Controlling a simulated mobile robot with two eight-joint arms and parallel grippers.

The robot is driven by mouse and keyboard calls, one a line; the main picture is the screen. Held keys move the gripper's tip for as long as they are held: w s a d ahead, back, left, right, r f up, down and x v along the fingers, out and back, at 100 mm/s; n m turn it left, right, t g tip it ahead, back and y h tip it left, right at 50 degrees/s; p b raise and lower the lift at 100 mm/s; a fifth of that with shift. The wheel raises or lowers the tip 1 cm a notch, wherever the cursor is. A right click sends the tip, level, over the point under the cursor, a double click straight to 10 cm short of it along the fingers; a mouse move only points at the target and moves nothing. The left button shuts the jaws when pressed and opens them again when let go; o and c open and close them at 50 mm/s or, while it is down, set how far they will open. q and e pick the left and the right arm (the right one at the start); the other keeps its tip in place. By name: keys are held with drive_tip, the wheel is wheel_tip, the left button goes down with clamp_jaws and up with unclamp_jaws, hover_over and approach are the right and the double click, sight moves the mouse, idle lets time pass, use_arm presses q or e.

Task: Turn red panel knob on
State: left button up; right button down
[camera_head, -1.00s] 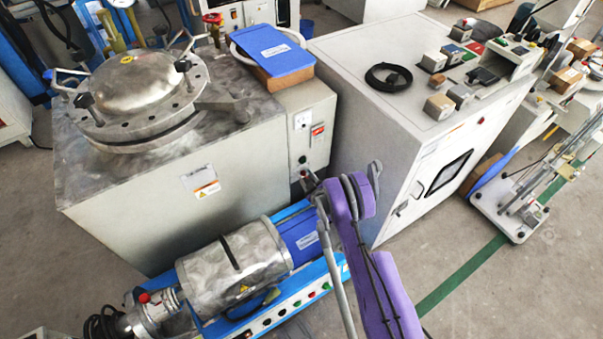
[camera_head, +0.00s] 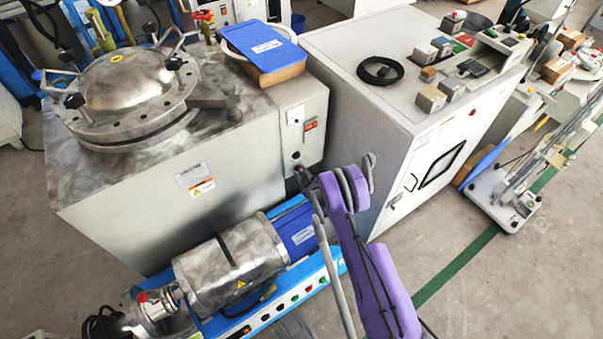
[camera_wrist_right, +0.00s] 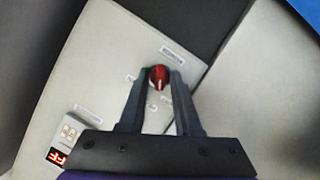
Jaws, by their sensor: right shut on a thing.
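The red knob (camera_wrist_right: 158,78) sits on a pale grey panel (camera_wrist_right: 112,75), between my right fingertips in the right wrist view. A light mark shows on its front; I cannot tell which setting it points to. My right gripper (camera_wrist_right: 159,82) is shut on the knob, with one dark finger on each side. In the head view my right gripper (camera_head: 303,177) is small and dark, at the lower front of the grey control box (camera_head: 313,100). The knob is not clear there. My left gripper is out of view.
A red digit display (camera_wrist_right: 57,155) and a switch (camera_wrist_right: 69,131) are on the panel. A steel vessel (camera_head: 125,85) stands left, a large white cabinet (camera_head: 345,55) right.

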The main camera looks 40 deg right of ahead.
drive_tip(key=shift+d+r+m+y+p, duration=0.2)
drive_tip(key=shift+m+y+p, duration=0.3)
drive_tip(key=shift+m+p, duration=0.5)
drive_tip(key=shift+m+y+p, duration=0.45)
drive_tip(key=shift+m+y, duration=0.25)
drive_tip(key=shift+m, duration=0.1)
drive_tip(key=shift+d+f+m+t+y+b, duration=0.15)
drive_tip(key=shift+m+y+b, duration=0.25)
drive_tip(key=shift+m+y, duration=0.5)
drive_tip(key=shift+d+f+m+t+y+b, duration=0.1)
drive_tip(key=shift+m+t+y+b, duration=0.3)
drive_tip(key=shift+m, duration=0.8)
drive_tip(key=shift+r, duration=0.1)
drive_tip(key=c, duration=0.9)
unclamp_jaws()
drive_tip(key=shift+a, duration=0.1)
